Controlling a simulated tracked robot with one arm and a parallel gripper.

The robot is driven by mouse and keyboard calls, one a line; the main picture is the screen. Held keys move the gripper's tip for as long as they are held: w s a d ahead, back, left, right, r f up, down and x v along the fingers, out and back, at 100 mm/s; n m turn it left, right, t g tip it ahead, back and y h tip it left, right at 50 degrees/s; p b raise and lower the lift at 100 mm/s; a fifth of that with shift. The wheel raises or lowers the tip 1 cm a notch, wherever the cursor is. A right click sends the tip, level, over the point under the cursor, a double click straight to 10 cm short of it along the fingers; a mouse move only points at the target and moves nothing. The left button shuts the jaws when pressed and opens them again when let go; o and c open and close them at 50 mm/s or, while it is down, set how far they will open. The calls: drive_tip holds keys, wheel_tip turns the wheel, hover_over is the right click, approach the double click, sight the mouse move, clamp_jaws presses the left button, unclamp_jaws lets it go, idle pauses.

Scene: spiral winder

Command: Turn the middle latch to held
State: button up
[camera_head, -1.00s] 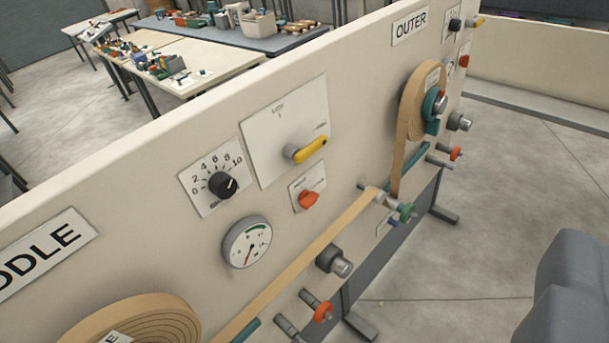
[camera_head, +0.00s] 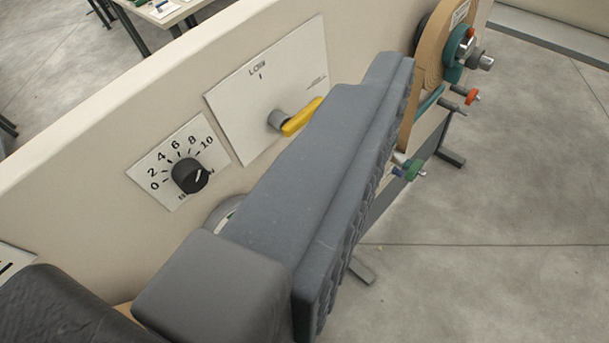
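My gripper (camera_head: 352,165) is a large grey finger-like part reaching from the lower left across the centre of the view. Its ribbed side faces lower right, and a second finger cannot be made out. It stands in front of the panel, with no visible contact. A yellow lever (camera_head: 302,117) on a white plate marked "LOW" (camera_head: 236,98) shows just left of the gripper's upper part, pointing up and right. The small plate with an orange-red handle below this lever, possibly the middle latch, is hidden behind my gripper.
A black dial (camera_head: 190,176) numbered 0 to 10 is on the panel (camera_head: 90,150) at left. A gauge (camera_head: 217,214) is mostly covered. The floor at right is clear.

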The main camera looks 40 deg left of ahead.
drive_tip(key=w+a+f+m+g+y+b, duration=0.1)
drive_tip(key=w+a+f+m+g+y, duration=0.2)
drive_tip(key=w+f+m+y, duration=0.75)
drive_tip(key=w+a+f+m+g+y, duration=0.1)
drive_tip(key=a+f+m+g, duration=0.25)
drive_tip(key=f, duration=1.45)
drive_tip(key=w+a+f+m+g+y+b, duration=0.15)
drive_tip(key=w+f+m+y, duration=0.45)
drive_tip(key=f, duration=0.8)
drive_tip(key=w+a+m, duration=0.1)
drive_tip(key=w+a, duration=0.3)
drive_tip(key=a, duration=0.9)
drive_tip(key=shift+a+f+m+g+h, duration=0.2)
drive_tip(key=shift+a+m+g+h, duration=0.1)
drive_tip(key=shift+g+h, duration=0.1)
drive_tip(key=shift+d, duration=0.1)
